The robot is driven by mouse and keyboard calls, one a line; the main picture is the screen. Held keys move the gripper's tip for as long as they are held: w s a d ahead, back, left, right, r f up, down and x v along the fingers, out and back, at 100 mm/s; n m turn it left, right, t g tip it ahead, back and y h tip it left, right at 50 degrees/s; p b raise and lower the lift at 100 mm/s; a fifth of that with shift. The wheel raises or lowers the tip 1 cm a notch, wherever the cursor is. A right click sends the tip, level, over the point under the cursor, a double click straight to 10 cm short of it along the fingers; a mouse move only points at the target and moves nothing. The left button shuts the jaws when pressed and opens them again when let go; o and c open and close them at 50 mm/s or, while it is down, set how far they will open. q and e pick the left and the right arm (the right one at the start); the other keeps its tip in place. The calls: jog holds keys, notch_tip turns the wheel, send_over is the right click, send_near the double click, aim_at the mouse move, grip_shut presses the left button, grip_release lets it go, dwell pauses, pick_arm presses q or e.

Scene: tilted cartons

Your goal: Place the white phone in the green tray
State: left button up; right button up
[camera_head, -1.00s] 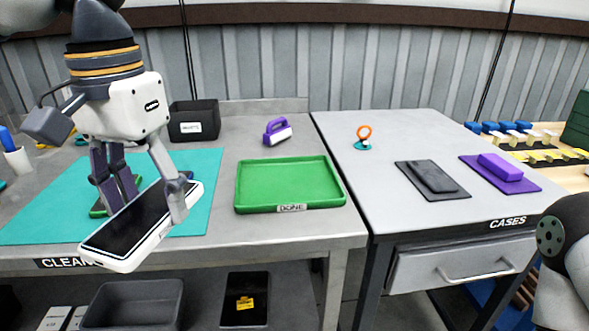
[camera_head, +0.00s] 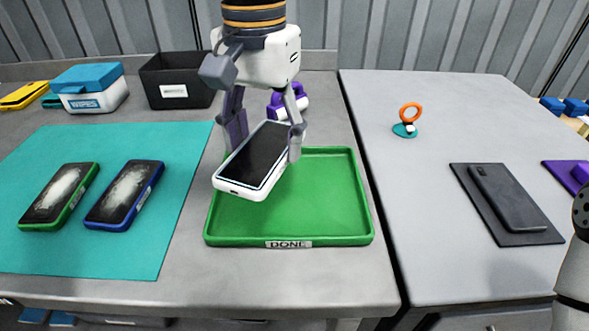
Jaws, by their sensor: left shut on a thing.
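The white phone (camera_head: 253,160) has a white case and a dark screen facing up. My left gripper (camera_head: 263,140) is shut on it, one finger on each long side, and holds it tilted in the air. In the picture the phone overlaps the left part of the green tray (camera_head: 325,208), which has a raised rim and a DONE label. The tray's visible floor is bare. Part of the tray is hidden behind the phone and gripper. Of my right arm only a part shows at the right edge; its gripper is out of view.
A green phone (camera_head: 60,197) and a blue phone (camera_head: 125,195) lie on the teal mat (camera_head: 165,245) at left. An orange ring (camera_head: 410,112) and dark phone (camera_head: 507,198) are right.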

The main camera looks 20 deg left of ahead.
aim_at(286, 143)
pick_arm(q)
jog(key=f, duration=0.1)
jog(key=w+d+f, duration=0.1)
jog(key=d+f, duration=0.1)
jog(key=f, duration=0.1)
jog(key=shift+w+d, duration=0.2)
jog(key=shift+w, duration=0.2)
jog(key=shift+w+d+f, duration=0.15)
jog(key=shift+f, duration=0.8)
jog(key=shift+w+d+f, duration=0.1)
jog(key=shift+w+f, duration=0.05)
jog(key=shift+f, duration=0.75)
jog(key=shift+f, duration=0.15)
jog(key=o, duration=1.4)
jog(key=shift+o, duration=0.2)
notch_tip(286, 143, up, 12)
jog(key=shift+r, duration=0.15)
